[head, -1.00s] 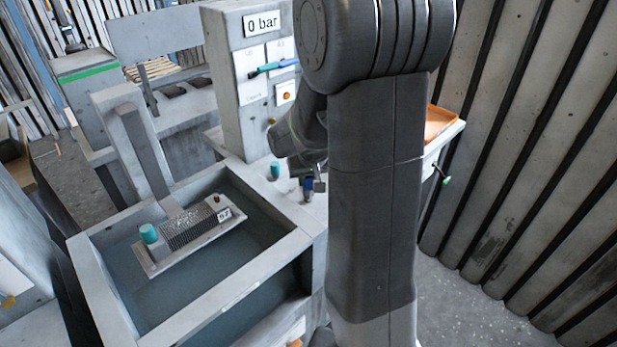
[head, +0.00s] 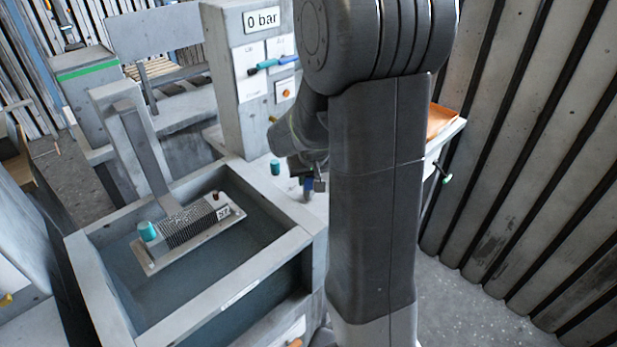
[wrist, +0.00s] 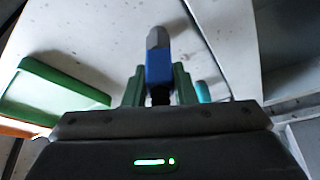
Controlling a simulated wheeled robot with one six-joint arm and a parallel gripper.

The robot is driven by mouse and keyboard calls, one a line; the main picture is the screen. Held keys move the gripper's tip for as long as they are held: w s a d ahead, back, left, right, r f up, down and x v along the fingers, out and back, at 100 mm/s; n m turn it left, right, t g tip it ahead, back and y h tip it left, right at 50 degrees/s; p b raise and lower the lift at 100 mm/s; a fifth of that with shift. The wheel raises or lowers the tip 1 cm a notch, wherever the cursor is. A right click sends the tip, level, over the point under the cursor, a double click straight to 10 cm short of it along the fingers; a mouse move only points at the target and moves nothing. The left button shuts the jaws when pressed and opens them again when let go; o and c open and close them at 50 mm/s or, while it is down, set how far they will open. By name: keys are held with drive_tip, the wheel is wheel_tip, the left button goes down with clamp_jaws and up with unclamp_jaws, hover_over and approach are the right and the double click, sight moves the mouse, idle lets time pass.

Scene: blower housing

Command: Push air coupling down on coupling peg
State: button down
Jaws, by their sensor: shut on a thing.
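My gripper (wrist: 159,88) is shut on the air coupling (wrist: 159,58), a blue piece with a grey end, held between two green fingers in the wrist view. In the head view my gripper (head: 309,180) is partly hidden by my arm, low over the pale bench top, with the blue coupling (head: 307,189) just under it. I cannot make out the coupling peg or whether the coupling touches it. A teal cap (head: 275,168) stands on the bench left of my gripper; a teal piece (wrist: 203,92) shows behind the right finger in the wrist view.
An open basin (head: 258,272) at the front left holds a finned housing (head: 187,232) with a teal cap (head: 147,231). A grey panel column (head: 228,90) reading "0 bar" stands behind. An orange tray (head: 440,120) is at right. A green tray (wrist: 50,92) shows in the wrist view.

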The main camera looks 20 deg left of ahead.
drive_tip(key=c, duration=1.1)
unclamp_jaws()
drive_tip(key=v, duration=1.3)
drive_tip(key=shift+s+d+r, duration=0.15)
drive_tip(key=shift+r, duration=0.2)
